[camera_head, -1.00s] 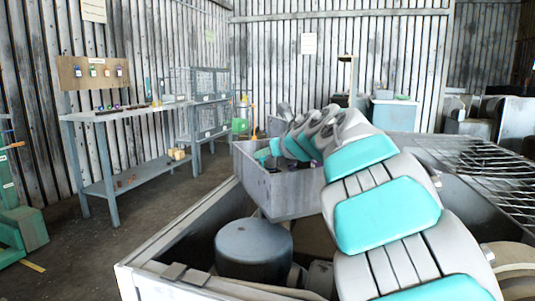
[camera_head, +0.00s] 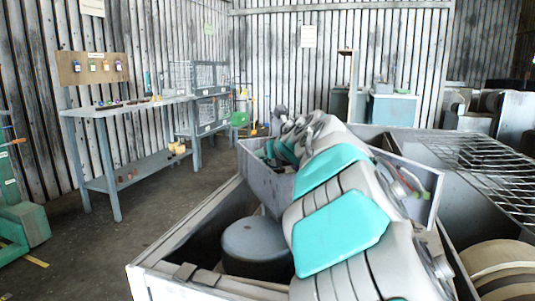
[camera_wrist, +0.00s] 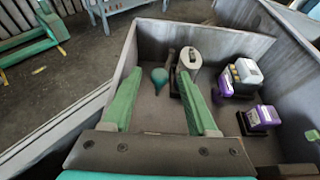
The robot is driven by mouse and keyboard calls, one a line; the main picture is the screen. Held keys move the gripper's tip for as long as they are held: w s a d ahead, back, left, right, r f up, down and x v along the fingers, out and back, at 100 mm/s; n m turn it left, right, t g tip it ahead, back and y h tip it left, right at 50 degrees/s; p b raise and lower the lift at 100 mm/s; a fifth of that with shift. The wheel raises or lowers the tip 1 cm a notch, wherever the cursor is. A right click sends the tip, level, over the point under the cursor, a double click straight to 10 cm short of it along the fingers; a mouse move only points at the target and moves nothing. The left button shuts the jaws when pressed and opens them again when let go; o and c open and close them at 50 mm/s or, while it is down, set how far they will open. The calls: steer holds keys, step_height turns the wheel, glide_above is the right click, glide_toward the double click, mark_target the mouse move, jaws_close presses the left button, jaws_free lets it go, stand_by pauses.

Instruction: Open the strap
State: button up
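My gripper (camera_wrist: 160,72) is open, its two green fingers wide apart and reaching down into a grey bin (camera_wrist: 258,55). I see nothing between the fingers that they touch. A teal bulb-shaped thing (camera_wrist: 159,77) lies in the bin near the fingertips. A pale rounded piece with a dark slot (camera_wrist: 190,58) stands just beyond the right fingertip. I cannot make out a strap for certain in either view. In the head view, the grey bin (camera_head: 262,190) shows beside my arm, which hides most of its inside and my fingertips.
Purple-and-grey devices (camera_wrist: 258,118) lie at the bin's right side in the wrist view. In the head view, a dark round drum (camera_head: 257,247) stands below the bin, a wire rack (camera_head: 485,165) lies to the right, and a workbench (camera_head: 120,110) stands at the left. The floor between is clear.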

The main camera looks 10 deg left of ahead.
steer(key=shift+s, duration=0.1)
steer(key=shift+b+v, duration=0.65)
steer(key=shift+v, duration=3.2)
